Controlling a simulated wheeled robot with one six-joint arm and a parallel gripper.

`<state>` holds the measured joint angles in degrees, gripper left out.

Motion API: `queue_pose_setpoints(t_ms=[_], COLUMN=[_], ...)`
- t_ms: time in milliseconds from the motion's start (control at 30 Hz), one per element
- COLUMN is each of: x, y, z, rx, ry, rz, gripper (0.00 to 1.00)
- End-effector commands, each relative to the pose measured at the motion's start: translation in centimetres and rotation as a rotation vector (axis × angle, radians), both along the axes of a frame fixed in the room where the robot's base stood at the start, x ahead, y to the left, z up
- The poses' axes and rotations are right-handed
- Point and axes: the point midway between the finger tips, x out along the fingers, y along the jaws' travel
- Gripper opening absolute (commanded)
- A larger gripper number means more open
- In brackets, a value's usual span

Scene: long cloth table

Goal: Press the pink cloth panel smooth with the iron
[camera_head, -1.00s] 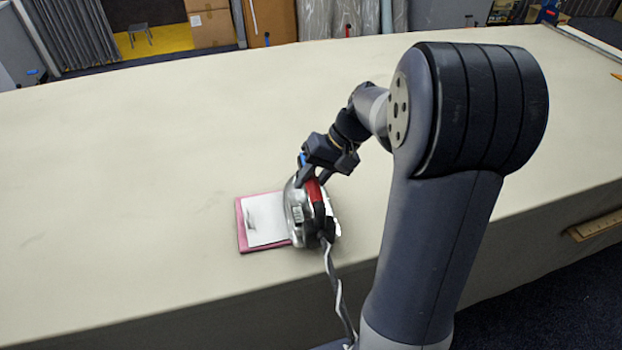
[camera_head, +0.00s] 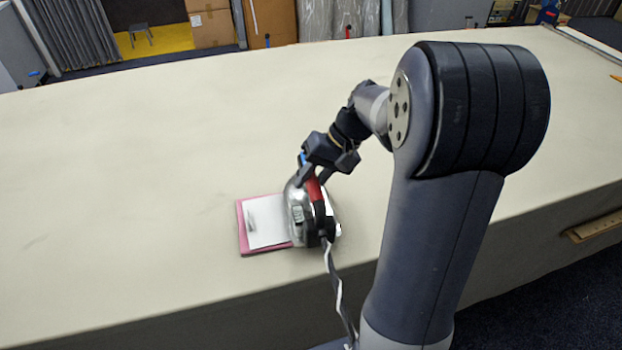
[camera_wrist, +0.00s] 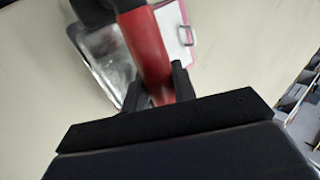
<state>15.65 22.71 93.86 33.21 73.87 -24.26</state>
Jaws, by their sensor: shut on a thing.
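The pink cloth panel (camera_head: 243,240) lies flat near the front edge of the table, mostly under a white sheet (camera_head: 266,226). Its pink shows along the left and front edges. The iron (camera_head: 297,212), silver with a red handle (camera_head: 313,189), stands at the panel's right side and hides that part. I cannot tell whether its sole touches the sheet. My gripper (camera_head: 316,177) is shut on the handle from above. In the wrist view the red handle (camera_wrist: 146,45) runs between the fingers (camera_wrist: 157,86), with the silver body (camera_wrist: 104,62) at left.
A small dark mark or clip (camera_wrist: 187,35) is on the white sheet. The iron's cord (camera_head: 337,290) hangs over the table's front edge beside my arm. The cloth table (camera_head: 150,150) is bare to the left of and behind the panel.

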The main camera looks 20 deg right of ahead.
Motion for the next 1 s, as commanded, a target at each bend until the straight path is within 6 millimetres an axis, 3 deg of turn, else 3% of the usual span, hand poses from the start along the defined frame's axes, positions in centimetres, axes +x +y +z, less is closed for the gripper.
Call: queue_pose_setpoints(t_ms=[33,600,1000], x=[0.1,0.2,0.2], y=[0.0,0.0,0.0], z=[1.1,5.7,5.8], rx=[0.001,0.000,0.001], ry=[-0.006,-0.009,-0.008], rz=[0.000,-0.002,-0.002], gripper=[0.00,0.00,0.00])
